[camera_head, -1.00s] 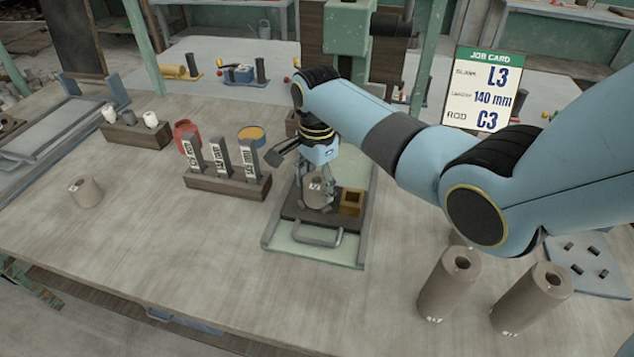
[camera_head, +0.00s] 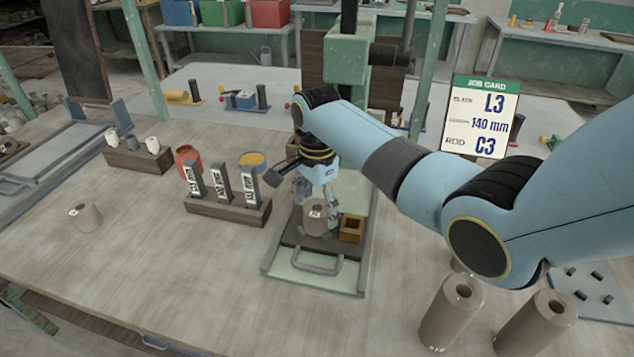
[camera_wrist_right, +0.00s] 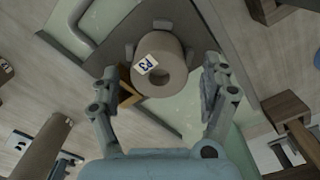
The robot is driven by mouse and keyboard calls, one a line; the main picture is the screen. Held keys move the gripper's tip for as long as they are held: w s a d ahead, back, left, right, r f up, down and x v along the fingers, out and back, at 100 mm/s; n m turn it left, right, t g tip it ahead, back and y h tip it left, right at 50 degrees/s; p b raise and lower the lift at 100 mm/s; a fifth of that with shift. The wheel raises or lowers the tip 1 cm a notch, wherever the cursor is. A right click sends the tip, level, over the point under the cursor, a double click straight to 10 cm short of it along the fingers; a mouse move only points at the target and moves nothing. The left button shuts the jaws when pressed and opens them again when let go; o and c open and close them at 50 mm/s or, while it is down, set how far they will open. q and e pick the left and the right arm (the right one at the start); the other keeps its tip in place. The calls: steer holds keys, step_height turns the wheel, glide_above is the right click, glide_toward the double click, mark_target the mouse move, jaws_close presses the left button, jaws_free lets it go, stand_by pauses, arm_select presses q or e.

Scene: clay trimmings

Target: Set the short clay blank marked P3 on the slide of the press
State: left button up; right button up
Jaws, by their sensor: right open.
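The short clay blank marked P3 (camera_head: 315,219) stands upright on the dark slide plate (camera_head: 292,236) of the press, left of a small brass-coloured square block (camera_head: 351,229). In the right wrist view the blank (camera_wrist_right: 172,42) shows its P3 label and central hole, among small grey stops. My right gripper (camera_head: 316,190) is open just above and behind the blank. In the wrist view its fingers (camera_wrist_right: 160,78) stand apart with a gap to the blank on both sides. My left gripper is not in view.
Another short blank (camera_head: 85,216) stands at the left. Two tall blanks (camera_head: 451,312) (camera_head: 537,322) stand at the front right. A rack of labelled upright pieces (camera_head: 228,208) is left of the press. A job card (camera_head: 483,117) reads L3, 140 mm, C3. The front left table is clear.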

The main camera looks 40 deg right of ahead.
step_height(320, 180, up, 10)
steer(key=shift+r, duration=0.25)
stand_by(0.5)
